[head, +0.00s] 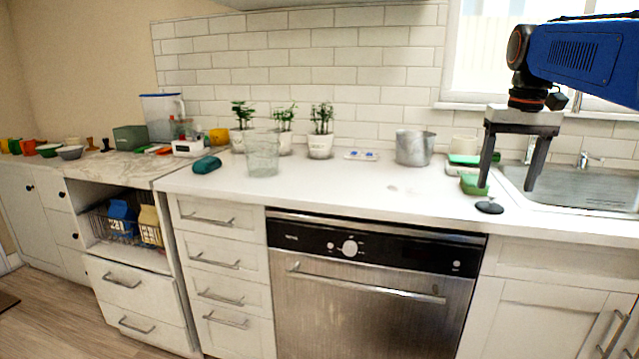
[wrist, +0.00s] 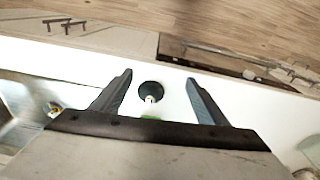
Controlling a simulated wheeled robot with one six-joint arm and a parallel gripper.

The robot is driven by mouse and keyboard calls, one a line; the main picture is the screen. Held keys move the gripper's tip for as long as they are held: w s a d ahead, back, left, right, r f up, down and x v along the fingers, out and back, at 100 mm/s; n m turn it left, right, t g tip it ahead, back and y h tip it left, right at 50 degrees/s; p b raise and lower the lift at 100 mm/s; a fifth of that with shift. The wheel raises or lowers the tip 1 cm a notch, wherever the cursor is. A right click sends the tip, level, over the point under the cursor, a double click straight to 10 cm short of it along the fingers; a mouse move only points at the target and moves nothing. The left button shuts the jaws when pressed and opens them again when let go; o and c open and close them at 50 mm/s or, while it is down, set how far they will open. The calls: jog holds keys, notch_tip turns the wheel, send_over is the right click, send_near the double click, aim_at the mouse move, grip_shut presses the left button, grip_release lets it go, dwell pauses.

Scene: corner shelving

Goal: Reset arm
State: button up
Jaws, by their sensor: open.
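My gripper (head: 507,188) hangs pointing down over the counter at the left edge of the sink, its two dark fingers spread apart with nothing between them. In the wrist view, my gripper (wrist: 160,82) is also open. A black round disc (head: 489,207) lies on the counter just below the fingers. In the wrist view, the black disc (wrist: 151,88) shows between the fingertips, with a small pale part on it. A green sponge-like block (head: 472,184) sits on the counter beside the left finger.
The metal sink (head: 590,188) and its tap (head: 590,160) are at the right. A metal pot (head: 414,148), potted plants (head: 320,145) and a glass container (head: 262,155) stand along the white counter (head: 350,185). The counter's middle front is clear. A dishwasher (head: 370,290) is below.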

jog(key=s+a+f+t, duration=0.1)
jog(key=s+a+f, duration=0.2)
jog(key=s+f, duration=0.5)
jog(key=s+a+f+n+t, duration=0.1)
jog(key=s+a+f, duration=0.3)
jog(key=s+f, duration=0.4)
jog(key=s+a+f+n+t, duration=0.1)
jog(key=s+a+f, duration=0.2)
jog(key=s+f, duration=0.5)
notch_tip(320, 180, down, 3)
jog(key=shift+a+r+t, duration=0.15)
jog(key=shift+a+t, duration=0.15)
jog(key=shift+t, duration=0.1)
